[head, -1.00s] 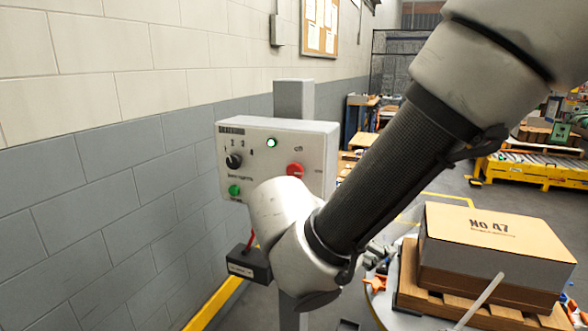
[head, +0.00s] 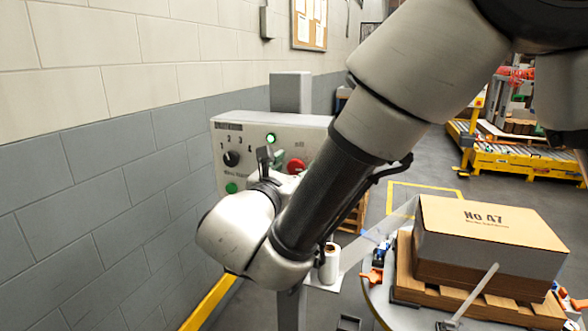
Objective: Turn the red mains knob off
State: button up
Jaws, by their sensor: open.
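The red mains knob (head: 297,166) is on the right half of the front of a light grey control box (head: 240,128), which is mounted on a grey post. Its lower part is partly covered by my arm, and its exact angle is too small to read. My gripper (head: 266,158) is in front of the box, just left of the red knob, with a dark finger showing upright. It appears apart from the knob. It is open and holds nothing that I can see; most of it is hidden behind my wrist.
The box also carries a black numbered selector knob (head: 231,158), a lit green lamp (head: 270,138) and a green button (head: 231,188). A block wall (head: 80,200) runs along the left. A carton (head: 490,235) on a wooden pallet (head: 405,275) stands at right.

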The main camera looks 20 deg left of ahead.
jog(key=shift+w, duration=0.35)
jog(key=c, duration=1)
